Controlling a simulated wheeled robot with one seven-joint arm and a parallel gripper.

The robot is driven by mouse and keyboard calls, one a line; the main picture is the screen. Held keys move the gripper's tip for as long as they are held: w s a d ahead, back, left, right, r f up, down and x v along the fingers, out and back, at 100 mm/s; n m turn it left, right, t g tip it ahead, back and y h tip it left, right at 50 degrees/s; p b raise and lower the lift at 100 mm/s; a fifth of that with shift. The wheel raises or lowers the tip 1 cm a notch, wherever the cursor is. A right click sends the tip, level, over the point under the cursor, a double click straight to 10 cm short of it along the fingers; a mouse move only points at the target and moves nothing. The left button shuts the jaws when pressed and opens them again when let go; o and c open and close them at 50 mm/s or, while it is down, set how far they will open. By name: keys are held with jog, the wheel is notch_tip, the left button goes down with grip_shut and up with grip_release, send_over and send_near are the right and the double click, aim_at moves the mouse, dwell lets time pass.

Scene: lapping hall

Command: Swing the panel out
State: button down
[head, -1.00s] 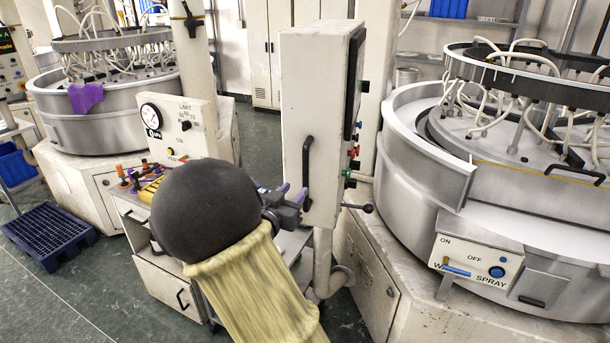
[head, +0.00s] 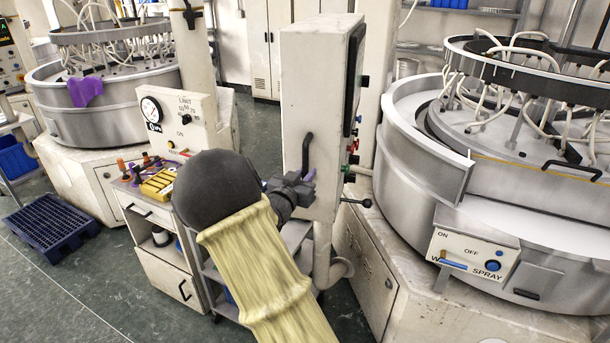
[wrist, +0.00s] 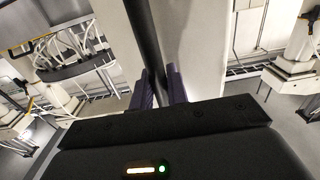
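The panel is a tall pale control box (head: 310,75) on a post in the middle of the head view. A black bar handle (head: 307,152) is on its left face. My gripper (head: 308,177) is at the lower part of this handle. In the wrist view the dark handle (wrist: 145,35) runs down between the two purple fingers (wrist: 160,85). I cannot tell whether the fingers press on it. The panel's dark screen side (head: 354,80) and coloured buttons face right.
A large lapping machine (head: 425,165) stands close on the panel's right, with a black lever knob (head: 367,202) between. A cabinet with a gauge (head: 180,120) and yellow blocks (head: 158,182) are on the left. Open floor and a blue pallet (head: 50,228) lie far left.

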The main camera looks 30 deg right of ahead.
jog(key=shift+w+a, duration=0.2)
jog(key=shift+a, duration=0.05)
